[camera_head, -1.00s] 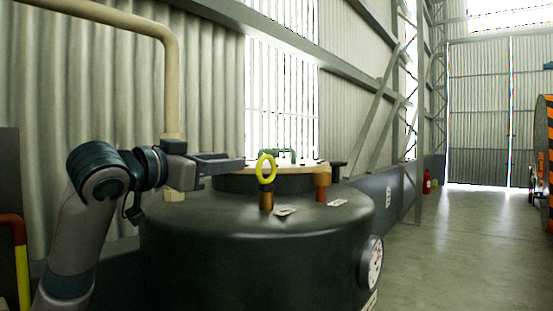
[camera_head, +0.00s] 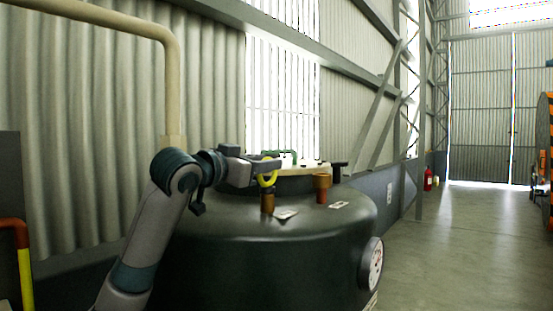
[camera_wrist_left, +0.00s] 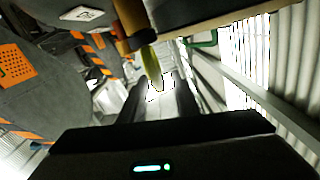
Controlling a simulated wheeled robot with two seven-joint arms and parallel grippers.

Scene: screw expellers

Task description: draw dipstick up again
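The dipstick's yellow ring handle (camera_head: 268,180) stands upright on top of a brown tube (camera_head: 267,203) on the dark tank lid (camera_head: 225,225). My left gripper (camera_head: 268,165) is at the ring, its fingers covering part of the ring's upper half in the head view. In the left wrist view the ring (camera_wrist_left: 150,65) shows edge-on, at the gap between the two fingertips (camera_wrist_left: 158,88). The fingers stand apart, and I see no contact with the ring. The rod below the ring is hidden in the tube. My right gripper is not in view.
A second brown fitting (camera_head: 322,187) stands right of the dipstick, near a raised pale-topped hatch (camera_head: 310,165). A round gauge (camera_head: 376,262) sits on the tank's side. A beige pipe (camera_head: 172,90) rises behind my left arm. The floor to the right is clear.

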